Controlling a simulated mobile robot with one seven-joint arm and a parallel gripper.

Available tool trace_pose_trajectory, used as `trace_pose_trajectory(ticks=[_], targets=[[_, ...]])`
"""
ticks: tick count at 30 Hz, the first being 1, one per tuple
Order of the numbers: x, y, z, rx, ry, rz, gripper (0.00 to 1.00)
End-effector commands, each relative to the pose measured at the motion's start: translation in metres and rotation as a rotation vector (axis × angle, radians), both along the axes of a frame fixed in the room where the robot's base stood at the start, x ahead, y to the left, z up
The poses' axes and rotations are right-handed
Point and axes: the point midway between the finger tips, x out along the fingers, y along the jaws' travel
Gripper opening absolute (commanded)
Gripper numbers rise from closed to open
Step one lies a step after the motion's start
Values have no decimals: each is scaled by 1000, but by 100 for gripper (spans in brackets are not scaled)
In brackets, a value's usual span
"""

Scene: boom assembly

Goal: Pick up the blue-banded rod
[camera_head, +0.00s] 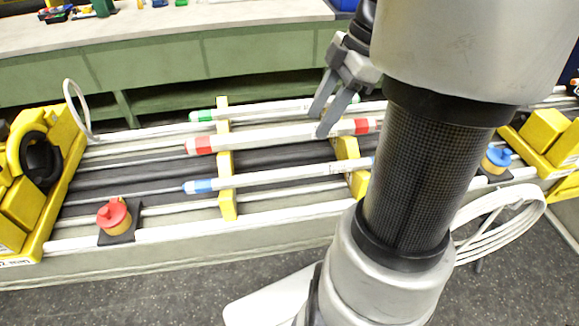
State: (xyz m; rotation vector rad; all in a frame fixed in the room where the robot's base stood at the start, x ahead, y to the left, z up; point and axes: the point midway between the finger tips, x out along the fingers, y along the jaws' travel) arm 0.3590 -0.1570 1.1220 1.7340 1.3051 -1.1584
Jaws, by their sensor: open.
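The blue-banded rod (285,177) is a white rod with blue bands near its ends. It lies across two yellow supports (227,202), nearest to me of the rods there. Its right end is partly hidden behind my arm. A red-banded rod (270,136) and a green-banded rod (262,109) lie behind it. My gripper (322,124) is open and empty, pointing down. In the picture its fingertips overlap the right part of the red-banded and green-banded rods, beyond the blue-banded rod. I cannot tell its exact height above them.
A red-capped part (113,215) stands at the left front and a blue-capped part (497,158) at the right. Yellow machine blocks (50,190) stand at the left and right ends. A green workbench (150,65) with small items is behind. White cable loops (500,225) hang at the right front.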

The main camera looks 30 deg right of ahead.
Motion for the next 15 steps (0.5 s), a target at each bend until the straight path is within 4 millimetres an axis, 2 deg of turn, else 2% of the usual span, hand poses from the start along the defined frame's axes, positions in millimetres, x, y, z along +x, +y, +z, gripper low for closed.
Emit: trace_pose_trajectory(ticks=[1,9,15], targets=[[1,5,-12,4,4,2,41],[7,26,-66,3,4,2,41],[10,34,-86,0,1,0,41]])
